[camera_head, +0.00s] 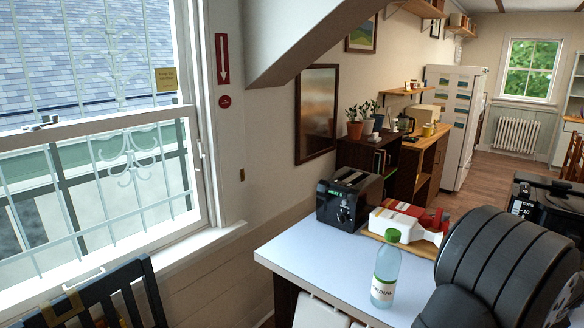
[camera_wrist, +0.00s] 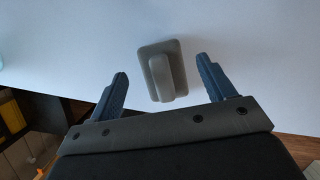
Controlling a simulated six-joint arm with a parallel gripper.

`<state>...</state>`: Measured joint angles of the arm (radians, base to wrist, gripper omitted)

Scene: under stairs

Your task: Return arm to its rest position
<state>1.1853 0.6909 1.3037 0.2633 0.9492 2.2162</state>
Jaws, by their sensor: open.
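My gripper (camera_wrist: 160,84) shows in the wrist view with its two dark blue fingers spread apart. A small grey block-like object with a raised handle (camera_wrist: 160,75) lies on the white tabletop (camera_wrist: 60,25), just beyond and between the fingertips. It looks apart from both fingers. In the head view my dark, ribbed arm (camera_head: 510,262) fills the lower right and hides part of the table. My gripper does not show in the head view.
On the white table (camera_head: 300,262) stand a clear bottle with a green cap (camera_head: 385,272), a black toaster (camera_head: 348,200) and a red and white box (camera_head: 408,222). A black machine (camera_head: 545,205) is at the right. A dark chair (camera_head: 95,295) stands by the window.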

